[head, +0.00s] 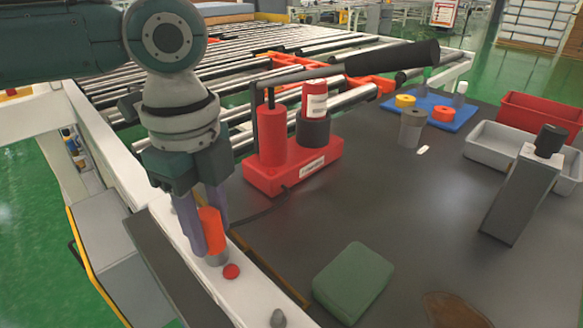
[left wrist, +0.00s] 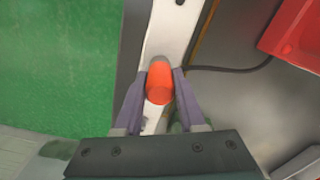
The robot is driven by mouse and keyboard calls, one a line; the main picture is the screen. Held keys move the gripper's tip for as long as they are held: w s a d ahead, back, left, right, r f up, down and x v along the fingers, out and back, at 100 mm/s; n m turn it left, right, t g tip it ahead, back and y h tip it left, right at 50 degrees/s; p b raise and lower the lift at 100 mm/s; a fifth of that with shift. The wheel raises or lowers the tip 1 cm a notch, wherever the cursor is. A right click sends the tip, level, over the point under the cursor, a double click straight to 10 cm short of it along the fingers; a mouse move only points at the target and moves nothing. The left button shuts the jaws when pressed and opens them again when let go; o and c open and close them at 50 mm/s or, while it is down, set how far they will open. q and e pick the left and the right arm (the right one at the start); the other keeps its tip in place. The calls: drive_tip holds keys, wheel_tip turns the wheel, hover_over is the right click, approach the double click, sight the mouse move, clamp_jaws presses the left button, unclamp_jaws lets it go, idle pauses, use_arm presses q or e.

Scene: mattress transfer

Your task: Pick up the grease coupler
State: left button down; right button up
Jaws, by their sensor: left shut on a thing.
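The grease coupler, which I take to be the orange cylinder with a grey lower end (head: 209,221), is upright between the fingers of my left gripper (head: 205,238). It stands over the white rail at the table's left edge; whether its lower end touches the rail I cannot tell. In the left wrist view the orange coupler (left wrist: 160,84) sits between the purple-grey fingers of the left gripper (left wrist: 161,92), which are shut on it. Its sides are partly hidden by the fingers. My right gripper is not in view.
Beside the coupler is a red button (head: 231,271). A red pump (head: 272,137) with a black-handled lever and a cable stands behind. A green block (head: 352,281), grey upright box (head: 519,192), grey cylinder (head: 411,128), blue tray (head: 458,119) and bins (head: 490,150) occupy the dark table.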

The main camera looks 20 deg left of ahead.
use_arm(q)
drive_tip(key=shift+r, duration=0.1)
wheel_tip(320, 180, up, 20)
drive_tip(key=p, duration=0.3)
drive_tip(key=shift+p, duration=0.35)
wheel_tip(320, 180, up, 7)
drive_tip(key=p, duration=1)
drive_tip(key=shift+r, duration=0.2)
idle(0.5)
drive_tip(key=shift+f, duration=0.1)
